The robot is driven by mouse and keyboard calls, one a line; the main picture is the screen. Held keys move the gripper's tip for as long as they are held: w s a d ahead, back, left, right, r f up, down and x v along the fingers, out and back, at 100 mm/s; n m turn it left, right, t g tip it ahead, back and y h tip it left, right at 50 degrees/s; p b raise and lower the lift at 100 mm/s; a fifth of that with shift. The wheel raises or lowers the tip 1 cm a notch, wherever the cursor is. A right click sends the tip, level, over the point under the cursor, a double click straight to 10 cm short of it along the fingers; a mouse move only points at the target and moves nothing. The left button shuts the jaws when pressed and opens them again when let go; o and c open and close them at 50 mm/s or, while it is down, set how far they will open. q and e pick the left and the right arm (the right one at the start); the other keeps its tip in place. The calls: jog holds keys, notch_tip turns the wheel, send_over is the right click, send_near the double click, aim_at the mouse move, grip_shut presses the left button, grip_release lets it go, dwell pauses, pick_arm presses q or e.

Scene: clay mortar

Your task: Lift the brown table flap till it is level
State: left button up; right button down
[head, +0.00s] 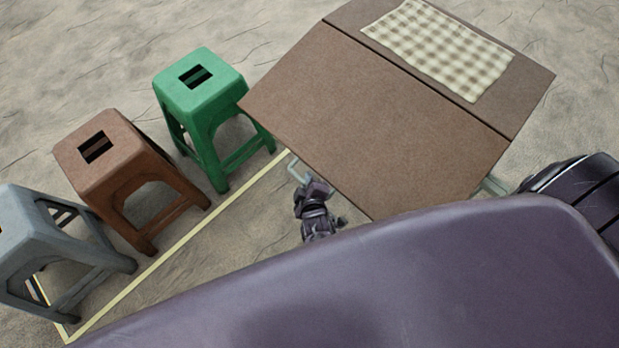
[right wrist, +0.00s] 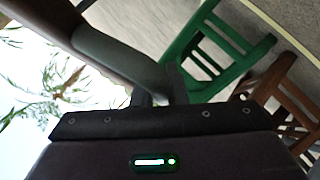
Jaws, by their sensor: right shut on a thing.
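The brown table flap (head: 370,115) extends from the seam of the brown table top (head: 525,95) in the head view. It looks raised and close to in line with the top; I cannot tell whether it is exactly level. A pale grey-green bracket (head: 297,170) shows at its left front edge. My right gripper (head: 312,190) is at this bracket, below the flap's edge. In the right wrist view the gripper (right wrist: 165,88) is shut on the grey-green bar (right wrist: 125,65), which runs to the upper left. My left gripper is not in view.
A green stool (head: 205,100), a brown stool (head: 115,165) and a grey stool (head: 40,240) stand in a row left of the table. A pale yellow floor line (head: 180,240) passes before them. A checked cloth (head: 440,45) lies on the fixed top. My purple body covers the lower view.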

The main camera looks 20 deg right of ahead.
jog(key=shift+m+g+y, duration=0.7)
jog(key=shift+y, duration=0.1)
jog(key=shift+s+a+r+p, duration=0.1)
jog(key=shift+a+r+p, duration=0.1)
jog(key=shift+r+p, duration=1.75)
jog(key=shift+s+a+r+p, duration=0.1)
jog(key=shift+a+r+p, duration=0.15)
jog(key=shift+r+p, duration=1.65)
jog(key=shift+s+a+r+p, duration=0.1)
jog(key=shift+a+r+p, duration=0.1)
jog(key=shift+r+p, duration=1.7)
jog(key=shift+f, duration=0.3)
jog(key=c, duration=1.7)
grip_release()
jog(key=p+v, duration=0.1)
jog(key=v, duration=0.6)
jog(key=shift+s+r, duration=0.2)
jog(key=shift+s, duration=0.1)
